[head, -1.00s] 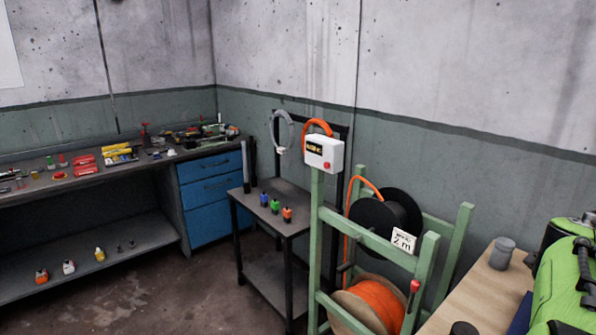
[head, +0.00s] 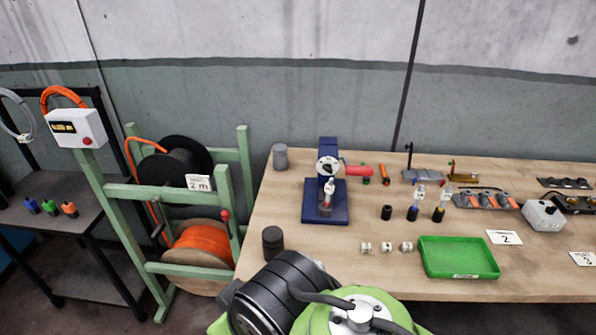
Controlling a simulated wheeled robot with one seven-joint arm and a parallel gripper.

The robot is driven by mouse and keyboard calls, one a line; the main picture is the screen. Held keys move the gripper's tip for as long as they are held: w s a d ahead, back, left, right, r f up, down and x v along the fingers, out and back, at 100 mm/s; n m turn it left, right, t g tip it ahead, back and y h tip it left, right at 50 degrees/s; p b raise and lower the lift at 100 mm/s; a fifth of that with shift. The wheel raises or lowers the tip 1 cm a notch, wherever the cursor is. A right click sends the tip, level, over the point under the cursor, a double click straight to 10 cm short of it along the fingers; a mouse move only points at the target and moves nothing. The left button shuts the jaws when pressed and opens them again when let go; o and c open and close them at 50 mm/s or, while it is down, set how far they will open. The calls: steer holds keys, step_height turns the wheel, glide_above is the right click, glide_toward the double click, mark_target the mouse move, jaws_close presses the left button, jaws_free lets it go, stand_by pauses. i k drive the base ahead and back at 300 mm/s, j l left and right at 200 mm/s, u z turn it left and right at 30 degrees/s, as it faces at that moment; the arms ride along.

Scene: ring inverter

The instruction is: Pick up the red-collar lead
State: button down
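I cannot make out a red collar on any lead. An orange coiled lead (head: 62,96) hangs on the dark rack at the left, behind a white box. A grey coiled lead (head: 17,118) hangs beside it at the left edge. A blue press (head: 328,195) with a red handle stands on the wooden bench (head: 300,265), with a small pale piece upright at its front. My gripper is not in view; only green and black parts of my arm show at the bottom.
A green cable rack (head: 128,215) with an orange reel (head: 203,238) stands left of the bench. A green tray (head: 458,258), small connectors and a grey box (head: 543,215) occupy the bench's right part.

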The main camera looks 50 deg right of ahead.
mark_target(329, 188)
steer(key=z, duration=1.75)
steer(key=i+j+u, duration=0.45)
steer(key=k+j, duration=0.05)
steer(key=k, duration=0.05)
